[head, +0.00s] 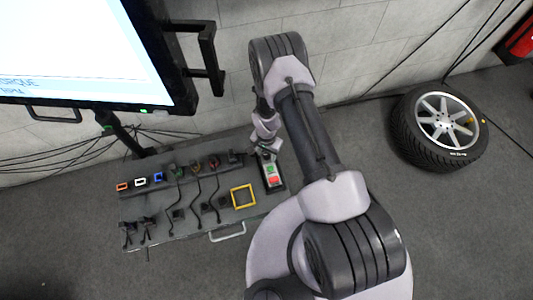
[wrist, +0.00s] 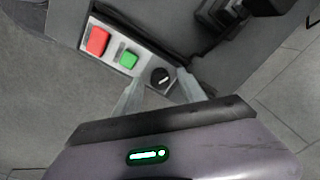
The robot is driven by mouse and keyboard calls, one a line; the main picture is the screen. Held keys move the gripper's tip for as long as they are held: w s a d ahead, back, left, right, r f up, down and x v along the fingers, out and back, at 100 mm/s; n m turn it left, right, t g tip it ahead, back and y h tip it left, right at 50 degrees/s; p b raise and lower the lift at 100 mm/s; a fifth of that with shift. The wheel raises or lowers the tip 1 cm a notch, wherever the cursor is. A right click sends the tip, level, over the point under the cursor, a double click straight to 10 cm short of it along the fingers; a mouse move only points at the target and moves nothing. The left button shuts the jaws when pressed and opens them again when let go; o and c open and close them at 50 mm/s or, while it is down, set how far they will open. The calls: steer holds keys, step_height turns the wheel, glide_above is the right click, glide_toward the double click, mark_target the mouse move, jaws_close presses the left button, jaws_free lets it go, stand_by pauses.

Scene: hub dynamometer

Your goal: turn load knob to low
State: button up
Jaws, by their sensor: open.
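The load knob (wrist: 160,77) is a small round black dial with a light pointer mark, at the right end of a control box in the wrist view. A red button (wrist: 97,41) and a green button (wrist: 128,59) sit on the same box (wrist: 112,51). My gripper (wrist: 158,88) is open, with one pale finger on each side of the knob in the picture; I cannot tell whether they touch it. In the head view the box with its red button (head: 271,181) stands at the panel's right end, and my arm hides the knob.
The dark panel (head: 185,222) carries cables, connectors, a yellow square frame (head: 243,196) and a front handle (head: 228,233). A large screen (head: 80,50) stands at the upper left. Floor is clear at the lower left.

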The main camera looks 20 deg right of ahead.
jaws_close()
steer(key=m+b, duration=0.1)
steer(key=m, duration=0.3)
steer(key=shift+b, duration=0.4)
steer(key=m+b, duration=0.1)
steer(key=m, duration=0.3)
steer(key=shift+m, duration=0.5)
jaws_free()
